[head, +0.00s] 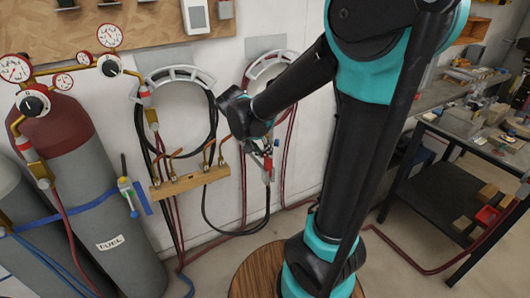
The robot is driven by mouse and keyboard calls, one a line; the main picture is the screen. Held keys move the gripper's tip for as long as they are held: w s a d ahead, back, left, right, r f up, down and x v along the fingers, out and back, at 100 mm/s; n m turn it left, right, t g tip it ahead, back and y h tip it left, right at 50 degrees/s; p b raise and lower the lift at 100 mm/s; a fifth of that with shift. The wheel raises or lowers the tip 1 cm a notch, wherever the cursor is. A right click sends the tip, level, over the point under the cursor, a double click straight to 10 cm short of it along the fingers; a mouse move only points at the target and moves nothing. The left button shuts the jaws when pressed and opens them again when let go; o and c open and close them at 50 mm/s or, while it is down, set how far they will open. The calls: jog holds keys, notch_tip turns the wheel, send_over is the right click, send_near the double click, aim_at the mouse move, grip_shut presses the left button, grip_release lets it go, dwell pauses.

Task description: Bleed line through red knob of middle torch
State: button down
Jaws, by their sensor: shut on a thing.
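Several torches with bent copper tubes (208,153) stand along a wooden rack (190,181) by the wall, left of my gripper. My gripper (265,149) is right of the rack, at the end of my forearm. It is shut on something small. A red part (267,172) with a pale body shows just below the fingers. My wrist and the distance hide the exact contact, so I cannot tell whether this is a red knob or which torch it belongs to.
Two gas cylinders, one marked FUEL (110,243), stand at the left with gauges (110,36) and a regulator. Hoses hang from wall hangers (178,73) and loop near the floor. A dark workbench (410,180) stands at the right. A round wooden top (258,275) is at the front.

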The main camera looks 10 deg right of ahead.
jog(key=h, duration=0.1)
jog(key=g+h, duration=0.1)
jog(key=h, duration=0.1)
jog(key=n+g+h, duration=0.1)
jog(key=h, duration=0.1)
jog(key=shift+w+a+f, duration=0.2)
jog(key=shift+a+f, duration=0.1)
jog(key=shift+a, duration=0.1)
dwell(0.4)
jog(key=c, duration=1.3)
grip_release()
jog(key=shift+c, duration=0.2)
jog(key=v, duration=0.7)
jog(key=shift+a, duration=0.25)
jog(key=shift+o, duration=0.2)
jog(key=shift+r, duration=0.1)
